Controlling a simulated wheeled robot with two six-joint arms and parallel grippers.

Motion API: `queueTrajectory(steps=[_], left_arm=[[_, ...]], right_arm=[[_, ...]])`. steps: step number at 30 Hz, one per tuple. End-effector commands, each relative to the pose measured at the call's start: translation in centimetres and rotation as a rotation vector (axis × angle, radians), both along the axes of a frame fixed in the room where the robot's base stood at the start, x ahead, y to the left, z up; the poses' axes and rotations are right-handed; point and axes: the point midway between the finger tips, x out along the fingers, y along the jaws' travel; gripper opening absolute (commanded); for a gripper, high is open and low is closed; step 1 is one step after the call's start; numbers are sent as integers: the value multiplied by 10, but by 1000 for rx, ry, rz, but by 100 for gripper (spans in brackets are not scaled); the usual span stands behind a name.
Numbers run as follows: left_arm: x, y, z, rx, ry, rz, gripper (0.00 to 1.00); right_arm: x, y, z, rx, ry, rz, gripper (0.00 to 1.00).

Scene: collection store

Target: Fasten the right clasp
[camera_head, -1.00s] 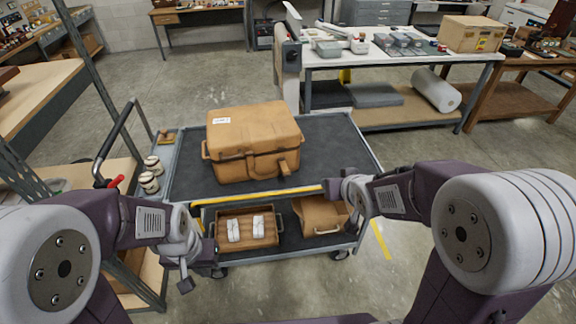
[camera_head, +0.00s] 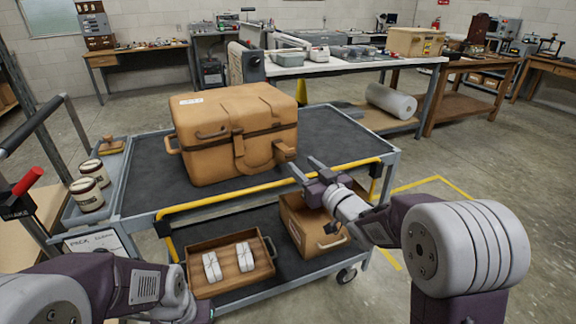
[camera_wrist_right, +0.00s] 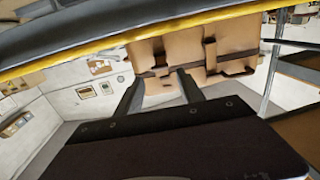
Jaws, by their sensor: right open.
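A tan leather case (camera_head: 225,112) stands shut on the cart's upper deck. My right gripper (camera_head: 300,170) is open and empty, in front of and below that strap, near the yellow edge. In the right wrist view its two fingers (camera_wrist_right: 157,85) point toward the case front (camera_wrist_right: 185,55), apart from it. My left arm is low at the left; its gripper (camera_head: 195,312) is mostly cut off.
The cart has a yellow front rail (camera_head: 215,200). Its lower shelf holds a wooden tray (camera_head: 225,283) with white bundles and a brown box (camera_head: 300,225). Two jars (camera_head: 88,188) stand at the left. The deck right of the case (camera_head: 325,130) is clear.

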Motion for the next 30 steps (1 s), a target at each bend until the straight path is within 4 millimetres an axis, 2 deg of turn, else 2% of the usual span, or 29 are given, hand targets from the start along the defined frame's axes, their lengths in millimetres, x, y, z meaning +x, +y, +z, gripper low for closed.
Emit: queueTrajectory(steps=[4, 9, 10, 16, 26, 30], left_arm=[[0, 0, 14, 0, 0, 0, 0], [0, 0, 38, 0, -1, 0, 0], [0, 0, 32, 0, -1, 0, 0], [0, 0, 28, 0, 0, 0, 0], [0, 0, 28, 0, 0, 0, 0], [0, 0, 28, 0, 0, 0, 0]], right_arm=[[13, 6, 6, -1, 2, 2, 45], [45, 21, 7, -1, 3, 2, 45], [51, 23, 3, -1, 0, 1, 45], [77, 34, 1, 0, -1, 0, 45], [83, 36, 2, 0, 1, -1, 45], [83, 36, 2, 0, 1, -1, 6]])
